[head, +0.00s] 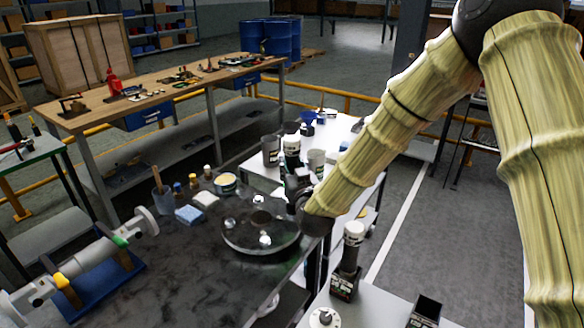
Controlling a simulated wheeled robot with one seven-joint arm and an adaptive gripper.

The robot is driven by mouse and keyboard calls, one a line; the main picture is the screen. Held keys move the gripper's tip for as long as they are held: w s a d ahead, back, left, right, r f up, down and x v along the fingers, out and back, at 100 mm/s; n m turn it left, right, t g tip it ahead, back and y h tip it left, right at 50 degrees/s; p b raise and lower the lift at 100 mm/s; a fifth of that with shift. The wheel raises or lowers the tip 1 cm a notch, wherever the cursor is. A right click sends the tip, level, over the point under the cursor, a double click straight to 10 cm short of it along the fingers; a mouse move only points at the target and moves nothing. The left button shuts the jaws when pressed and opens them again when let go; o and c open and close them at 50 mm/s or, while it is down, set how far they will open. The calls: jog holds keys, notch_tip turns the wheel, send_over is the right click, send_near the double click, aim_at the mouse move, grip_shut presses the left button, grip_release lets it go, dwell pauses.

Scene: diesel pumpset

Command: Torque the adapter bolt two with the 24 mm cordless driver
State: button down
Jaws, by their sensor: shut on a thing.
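A dark round adapter plate (248,240) lies on the dark workbench, with several bright bolt heads on it, one near its front (265,239). I cannot tell which is bolt two. My arm reaches down from the upper right to the plate's right edge. My gripper (298,190) is a small dark shape at the arm's end, just beyond the plate's right rear side. It is shut on a dark tool, apparently the cordless driver; the fingers and the tool's tip are largely hidden. Whether the tool touches a bolt cannot be seen.
A dark tool with a white cap (352,248) stands in a holder on the front table, near an empty black holder (425,310) and a round dial (323,318). A pipe assembly (90,258) lies at left. Cups (271,150) and small bottles stand behind the plate.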

jog(key=shift+f+b, duration=0.75)
jog(key=shift+b, duration=0.05)
dwell(2.4)
jog(key=shift+r, duration=0.2)
